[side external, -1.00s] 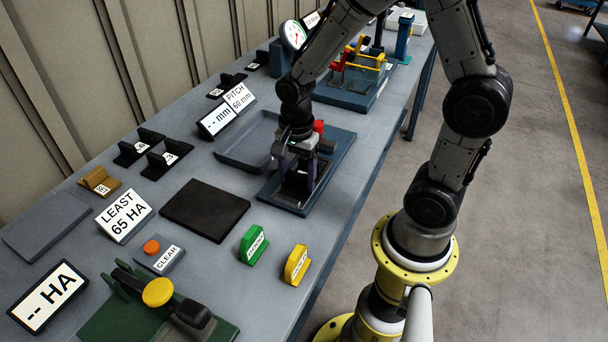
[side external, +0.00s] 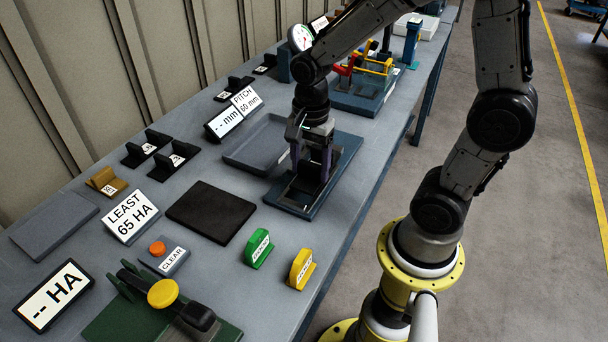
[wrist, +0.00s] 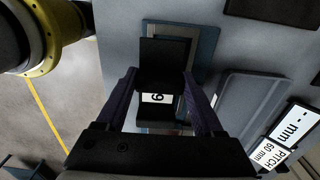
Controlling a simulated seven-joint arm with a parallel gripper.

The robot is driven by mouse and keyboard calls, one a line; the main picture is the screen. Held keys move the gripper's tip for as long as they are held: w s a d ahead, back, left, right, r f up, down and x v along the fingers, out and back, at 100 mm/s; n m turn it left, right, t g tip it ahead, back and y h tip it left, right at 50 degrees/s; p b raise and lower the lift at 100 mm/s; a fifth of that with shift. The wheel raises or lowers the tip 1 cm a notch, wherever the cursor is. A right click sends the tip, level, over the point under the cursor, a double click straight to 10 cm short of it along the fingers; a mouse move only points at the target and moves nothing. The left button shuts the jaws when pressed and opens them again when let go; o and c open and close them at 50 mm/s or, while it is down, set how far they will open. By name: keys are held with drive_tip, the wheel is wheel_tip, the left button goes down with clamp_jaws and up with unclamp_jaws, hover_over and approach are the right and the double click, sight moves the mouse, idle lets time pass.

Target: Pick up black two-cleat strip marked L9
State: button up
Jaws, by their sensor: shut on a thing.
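My gripper (side external: 316,172) is over the blue fixture plate (side external: 346,158) in the side view, fingers pointing down. In the wrist view my gripper (wrist: 160,92) is shut on a black two-cleat strip (wrist: 163,64), with one finger on either side. A white label between its cleats shows a character like 9 or 6; the rest cannot be read. The strip appears to be above the plate, though the gap is hard to judge. In the side view the fingers largely hide it.
Two other black cleated strips (side external: 148,147) (side external: 175,160) lie at the left. An empty grey tray (side external: 256,150) adjoins the fixture. A black pad (side external: 210,212), green tag (side external: 258,248) and yellow tag (side external: 301,268) lie nearer. A press with red and yellow parts (side external: 372,68) stands behind.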

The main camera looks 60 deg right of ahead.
drive_tip(key=s+a+r, duration=0.1)
drive_tip(key=s+r, duration=0.7)
drive_tip(key=s, duration=0.4)
drive_tip(key=shift+s+a, duration=0.15)
